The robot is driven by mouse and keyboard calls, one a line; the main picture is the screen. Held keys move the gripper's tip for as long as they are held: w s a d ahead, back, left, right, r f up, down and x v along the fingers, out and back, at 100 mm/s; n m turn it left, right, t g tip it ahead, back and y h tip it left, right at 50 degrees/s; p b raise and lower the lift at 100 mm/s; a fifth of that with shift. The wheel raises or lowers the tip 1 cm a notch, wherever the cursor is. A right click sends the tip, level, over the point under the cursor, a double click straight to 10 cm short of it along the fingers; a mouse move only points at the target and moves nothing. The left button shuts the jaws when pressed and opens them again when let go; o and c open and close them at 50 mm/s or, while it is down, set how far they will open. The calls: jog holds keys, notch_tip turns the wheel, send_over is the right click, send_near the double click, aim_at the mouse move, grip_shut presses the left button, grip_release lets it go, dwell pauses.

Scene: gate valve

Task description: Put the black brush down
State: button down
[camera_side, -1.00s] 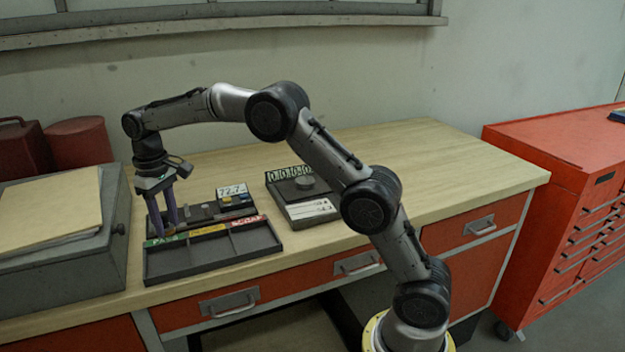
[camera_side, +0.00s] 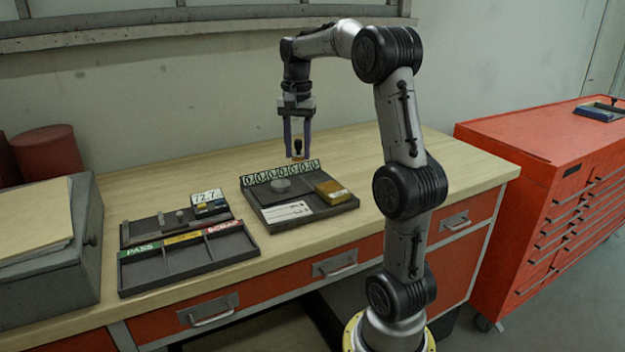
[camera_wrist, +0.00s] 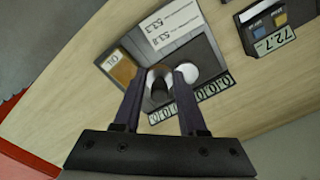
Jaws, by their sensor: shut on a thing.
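My gripper (camera_side: 298,153) points down in the side view, above the back edge of the dark instrument tray (camera_side: 290,218). Its purple fingers are shut on the black brush (camera_side: 298,147), a small dark piece with a brownish part above. The wrist view shows the brush as a dark round shape (camera_wrist: 159,92) between the fingers (camera_wrist: 160,78). There the instrument tray lies behind and below it. The brush appears held in the air, apart from the tray; its lower end is hard to make out.
A sorting tray (camera_side: 187,260) stands left, a grey box (camera_side: 45,240) farther left. The bench right of the instrument tray is clear.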

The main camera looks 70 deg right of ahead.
jog(key=s+d+r+m, duration=0.1)
jog(key=s+m, duration=0.3)
jog(key=s, duration=0.3)
send_over(312, 179)
jog(key=f, duration=0.9)
jog(key=shift+s+a, duration=0.15)
jog(key=shift+a, duration=0.2)
jog(key=shift+d+f, duration=0.15)
jog(key=shift+f, duration=0.8)
jog(key=shift+d+f, duration=0.1)
jog(key=shift+f, duration=0.8)
jog(key=shift+c, duration=2.3)
grip_release()
jog(key=shift+f, duration=0.15)
